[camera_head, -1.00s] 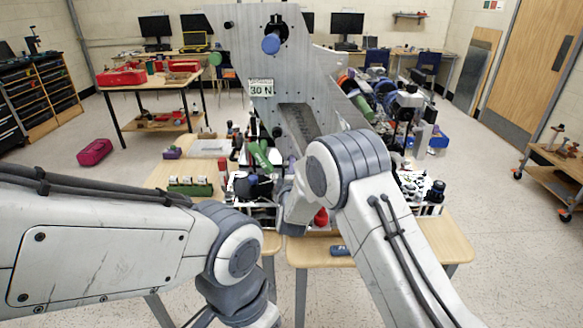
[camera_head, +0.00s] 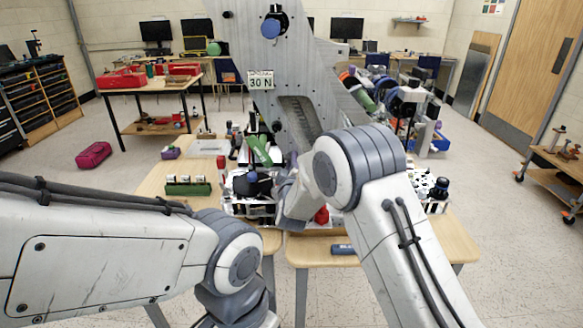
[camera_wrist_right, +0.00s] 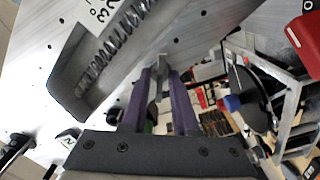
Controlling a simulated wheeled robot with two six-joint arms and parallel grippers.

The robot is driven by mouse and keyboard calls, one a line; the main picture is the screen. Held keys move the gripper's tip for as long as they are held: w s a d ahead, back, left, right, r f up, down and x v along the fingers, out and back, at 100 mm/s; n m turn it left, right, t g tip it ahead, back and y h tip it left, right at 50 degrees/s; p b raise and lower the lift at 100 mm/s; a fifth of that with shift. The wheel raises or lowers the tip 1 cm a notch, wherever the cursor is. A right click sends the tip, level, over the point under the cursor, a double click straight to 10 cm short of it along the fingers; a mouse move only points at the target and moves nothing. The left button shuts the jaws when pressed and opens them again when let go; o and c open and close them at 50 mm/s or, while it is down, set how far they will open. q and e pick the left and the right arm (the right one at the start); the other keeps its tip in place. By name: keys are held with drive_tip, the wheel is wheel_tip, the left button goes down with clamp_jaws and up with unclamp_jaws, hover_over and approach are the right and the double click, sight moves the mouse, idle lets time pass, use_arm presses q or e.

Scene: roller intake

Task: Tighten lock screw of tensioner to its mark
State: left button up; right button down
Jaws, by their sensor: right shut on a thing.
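The tall grey metal panel (camera_head: 241,40) carries a 30 N label (camera_head: 261,80) and a slot with a coil spring inside. The slot and spring (camera_wrist_right: 112,60) also show large in the right wrist view. My right gripper's purple fingers (camera_wrist_right: 160,88) are shut on a grey metal piece (camera_wrist_right: 160,72) beside the panel, just right of the slot. I cannot tell whether that piece is the lock screw. No mark is readable. In the head view the right gripper (camera_head: 293,160) is mostly behind its own arm. My left arm comes in from the left; its gripper is out of frame.
A blue round knob (camera_head: 271,28) sits high on the panel. The wooden table (camera_head: 440,244) is crowded with parts, including a green block (camera_head: 188,188). A red part (camera_wrist_right: 303,42) and a dark wheel (camera_wrist_right: 250,98) lie to the right in the wrist view.

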drive_tip(key=shift+f+m+b, duration=0.2)
drive_tip(key=shift+m+b, duration=0.65)
drive_tip(key=shift+m, duration=0.45)
drive_tip(key=shift+r, duration=0.2)
